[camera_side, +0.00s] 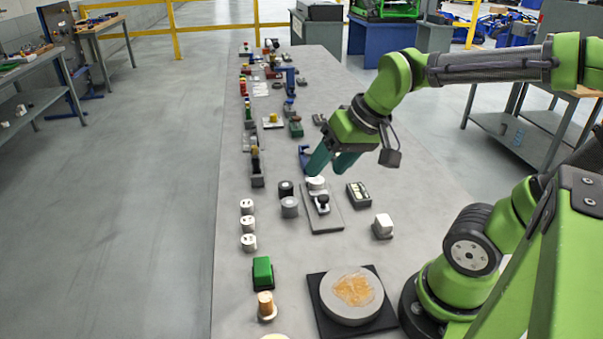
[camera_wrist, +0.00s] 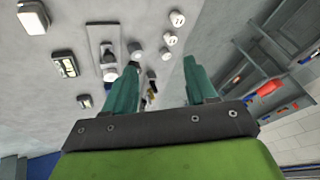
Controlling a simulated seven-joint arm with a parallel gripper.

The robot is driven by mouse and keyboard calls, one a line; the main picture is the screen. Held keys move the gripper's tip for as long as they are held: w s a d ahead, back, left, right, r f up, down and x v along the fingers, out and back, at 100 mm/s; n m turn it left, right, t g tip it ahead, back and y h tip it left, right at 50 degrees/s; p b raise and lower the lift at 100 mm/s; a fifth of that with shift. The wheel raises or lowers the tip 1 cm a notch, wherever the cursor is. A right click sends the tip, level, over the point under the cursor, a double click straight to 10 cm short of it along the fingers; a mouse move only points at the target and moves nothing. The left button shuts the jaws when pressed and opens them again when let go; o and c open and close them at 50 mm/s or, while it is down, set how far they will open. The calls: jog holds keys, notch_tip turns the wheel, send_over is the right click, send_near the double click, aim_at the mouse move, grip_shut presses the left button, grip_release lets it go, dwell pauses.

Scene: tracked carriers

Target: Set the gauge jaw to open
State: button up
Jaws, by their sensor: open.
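A fixture on a grey plate (camera_side: 323,224) stands mid-table in the side view, with a white round part (camera_side: 316,183) at its far end and a dark knob (camera_side: 323,200) nearer the camera. It may be the gauge; I cannot make out its jaw or the jaw's setting. The plate (camera_wrist: 94,34) also shows at upper left in the wrist view. My gripper (camera_side: 329,170) has teal fingers, spread apart with nothing between them. It hangs just above and beyond the white part, and contact cannot be told. In the wrist view my gripper (camera_wrist: 161,64) shows a wide gap.
Left of the fixture are a black cylinder (camera_side: 286,188), a grey cylinder (camera_side: 290,207) and three white cylinders (camera_side: 248,223). Right are a dark box (camera_side: 358,194) and a white block (camera_side: 382,227). A round disc (camera_side: 350,296) lies nearer. Small parts crowd the far table.

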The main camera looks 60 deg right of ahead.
aim_at(324, 197)
jog(key=w+d+f+n+g+h, duration=0.1)
jog(key=w+d+n+g, duration=0.25)
jog(key=d, duration=0.35)
jog(key=w+d+f+n+g, duration=0.2)
jog(key=w+d, duration=0.3)
jog(key=d, duration=0.1)
jog(key=shift+m, duration=0.25)
notch_tip(324, 197, down, 16)
jog(key=shift+w+r, duration=0.1)
grip_shut()
